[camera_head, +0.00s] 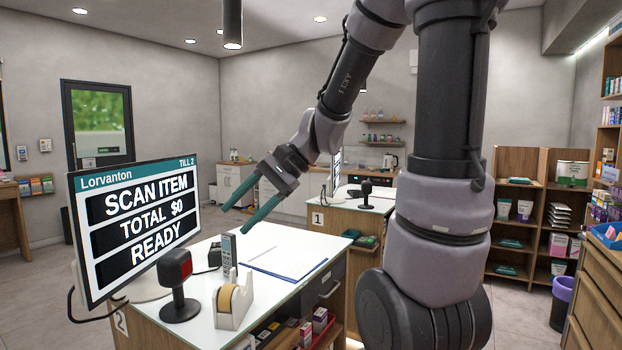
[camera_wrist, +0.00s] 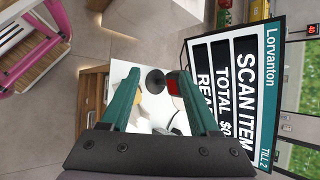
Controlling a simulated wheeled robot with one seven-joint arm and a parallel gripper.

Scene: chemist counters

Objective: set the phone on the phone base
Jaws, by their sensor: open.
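A slim grey upright handset with keys (camera_head: 229,253), which looks like the phone, stands on the white counter. A low black object (camera_head: 214,255) sits just behind and left of it; it may be the phone base, but I cannot tell. Whether the handset touches it is unclear. My gripper (camera_head: 237,219) has its two teal fingers spread, above the counter and above the handset, apart from it. In the wrist view, my open gripper (camera_wrist: 159,75) has nothing clearly between its fingers; the phone is not clearly identifiable there.
A till screen (camera_head: 138,222) stands at the left. A scanner on a black stand (camera_head: 180,290) and a tape dispenser (camera_head: 235,300) stand near the counter's front. The counter's far side (camera_head: 275,228) has free room.

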